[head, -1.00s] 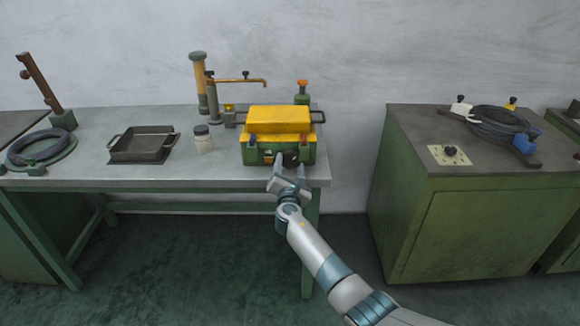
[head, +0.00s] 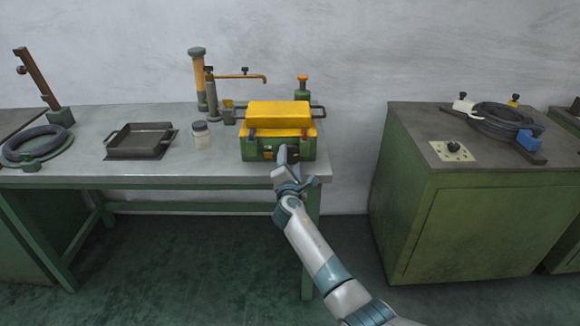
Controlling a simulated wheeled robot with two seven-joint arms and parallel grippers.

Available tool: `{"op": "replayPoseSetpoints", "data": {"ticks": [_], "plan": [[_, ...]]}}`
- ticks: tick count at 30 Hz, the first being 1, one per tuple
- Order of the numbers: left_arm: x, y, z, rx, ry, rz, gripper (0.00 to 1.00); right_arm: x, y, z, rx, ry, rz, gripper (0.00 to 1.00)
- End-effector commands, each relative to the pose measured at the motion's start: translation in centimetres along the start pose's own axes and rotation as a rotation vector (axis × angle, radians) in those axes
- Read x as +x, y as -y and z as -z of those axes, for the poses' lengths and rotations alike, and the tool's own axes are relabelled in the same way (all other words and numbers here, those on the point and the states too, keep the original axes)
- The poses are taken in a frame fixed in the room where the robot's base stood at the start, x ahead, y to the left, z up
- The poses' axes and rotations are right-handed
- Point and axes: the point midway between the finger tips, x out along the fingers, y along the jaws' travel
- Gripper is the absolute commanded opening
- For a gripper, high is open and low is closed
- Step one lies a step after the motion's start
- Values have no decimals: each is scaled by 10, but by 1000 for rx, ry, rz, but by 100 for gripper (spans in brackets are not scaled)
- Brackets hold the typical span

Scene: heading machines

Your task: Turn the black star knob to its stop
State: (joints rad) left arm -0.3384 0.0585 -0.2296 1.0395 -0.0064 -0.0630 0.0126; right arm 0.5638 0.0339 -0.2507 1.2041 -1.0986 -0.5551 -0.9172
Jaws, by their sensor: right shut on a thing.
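The green machine box (head: 252,151) with a yellow top (head: 279,113) stands at the right front of the bench. The black star knob (head: 293,155) is on its front face, mostly hidden by my gripper. My right gripper (head: 288,157) is at the knob, shut on it. Its jaws look rolled, with one finger seen nearly upright on the left of the knob. The knob's angle cannot be made out. My left gripper is not in view.
A jar (head: 201,134) and a dark tray (head: 140,141) stand on the bench (head: 85,165) left of the box. A pump with a brass spout (head: 240,77) is behind. Another black knob (head: 453,146) sits on the right cabinet (head: 465,230). Floor between bench and cabinet is clear.

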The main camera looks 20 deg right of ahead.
Motion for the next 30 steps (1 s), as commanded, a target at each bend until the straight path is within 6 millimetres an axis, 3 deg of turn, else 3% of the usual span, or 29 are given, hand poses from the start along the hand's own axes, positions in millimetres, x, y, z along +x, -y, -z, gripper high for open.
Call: {"op": "replayPoseSetpoints", "data": {"ticks": [3, 18, 30], "plan": [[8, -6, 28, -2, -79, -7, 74, 0, 4, 3, 113, -2, 2, 33], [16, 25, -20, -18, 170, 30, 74, 0, 3, 2, 586, -11, 9, 33], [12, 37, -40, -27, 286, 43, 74, 0, 2, 1, 858, -18, 14, 33]]}}
